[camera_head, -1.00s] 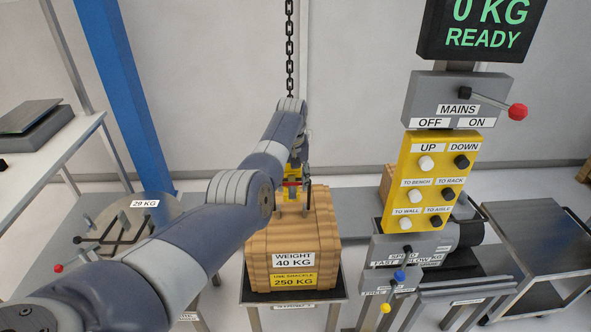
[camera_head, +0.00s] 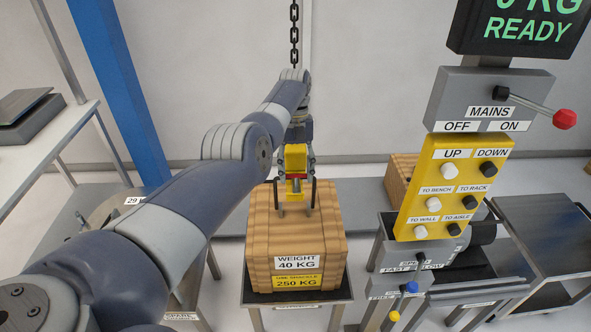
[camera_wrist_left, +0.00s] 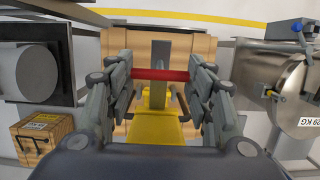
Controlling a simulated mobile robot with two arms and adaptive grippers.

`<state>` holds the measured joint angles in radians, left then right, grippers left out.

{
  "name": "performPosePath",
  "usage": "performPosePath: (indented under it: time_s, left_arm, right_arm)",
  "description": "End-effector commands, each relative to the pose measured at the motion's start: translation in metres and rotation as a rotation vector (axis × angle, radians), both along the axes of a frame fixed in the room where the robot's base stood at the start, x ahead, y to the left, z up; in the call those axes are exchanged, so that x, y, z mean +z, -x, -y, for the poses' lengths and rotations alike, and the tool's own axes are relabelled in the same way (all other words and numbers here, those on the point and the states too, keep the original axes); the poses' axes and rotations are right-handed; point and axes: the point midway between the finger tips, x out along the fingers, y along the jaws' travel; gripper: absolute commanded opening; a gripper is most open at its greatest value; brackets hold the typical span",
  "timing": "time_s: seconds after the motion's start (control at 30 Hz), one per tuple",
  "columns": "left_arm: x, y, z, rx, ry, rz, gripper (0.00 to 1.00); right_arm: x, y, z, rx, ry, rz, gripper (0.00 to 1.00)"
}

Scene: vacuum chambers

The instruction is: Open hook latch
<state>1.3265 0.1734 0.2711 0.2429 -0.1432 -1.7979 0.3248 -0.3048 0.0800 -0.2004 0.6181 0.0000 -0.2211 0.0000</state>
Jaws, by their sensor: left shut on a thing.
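The yellow hook block (camera_head: 296,158) hangs from the chain above a wooden crate labelled WEIGHT 40 KG (camera_head: 296,240). A red bar, which seems to be the latch, crosses the hook and shows best in the left wrist view (camera_wrist_left: 160,75). My left gripper (camera_head: 297,175) reaches the hook from behind and above, with a finger on each side. In the left wrist view its fingers (camera_wrist_left: 167,78) are shut on the red latch at its two ends. The hook's tip is hard to make out. My right gripper is in neither view.
The chain (camera_head: 294,40) runs up behind my left arm. A yellow button panel (camera_head: 453,185) and the MAINS lever box (camera_head: 490,100) stand to the right. A blue post (camera_head: 120,90) stands left, and a steel cart (camera_head: 550,235) far right.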

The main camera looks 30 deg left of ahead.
Motion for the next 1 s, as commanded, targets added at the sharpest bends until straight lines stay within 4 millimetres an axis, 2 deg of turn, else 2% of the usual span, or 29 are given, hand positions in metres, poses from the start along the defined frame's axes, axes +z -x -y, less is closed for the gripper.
performPosePath:
  time_s: [0.17, 0.2, 0.3, 0.77, 0.93, 1.0]
  left_arm:
    - [-0.001, 0.000, 0.000, 0.002, -0.002, -0.001, 0.06]
    - [-0.001, 0.000, 0.000, 0.002, -0.002, -0.001, 0.51]
    - [-0.001, 0.000, 0.000, 0.002, -0.002, -0.001, 0.70]
    - [0.006, 0.000, 0.000, 0.001, -0.002, 0.000, 0.70]
    - [0.027, 0.000, 0.000, 0.002, -0.002, 0.003, 0.70]
    - [0.047, -0.001, -0.001, 0.002, -0.002, 0.005, 0.70]
  right_arm:
    - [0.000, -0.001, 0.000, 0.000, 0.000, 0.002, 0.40]
    - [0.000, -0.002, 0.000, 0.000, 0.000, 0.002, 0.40]
    - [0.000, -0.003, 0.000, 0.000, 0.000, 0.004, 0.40]
    - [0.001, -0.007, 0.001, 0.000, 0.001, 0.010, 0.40]
    - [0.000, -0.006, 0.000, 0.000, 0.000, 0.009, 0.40]
    - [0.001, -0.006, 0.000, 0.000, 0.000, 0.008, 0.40]
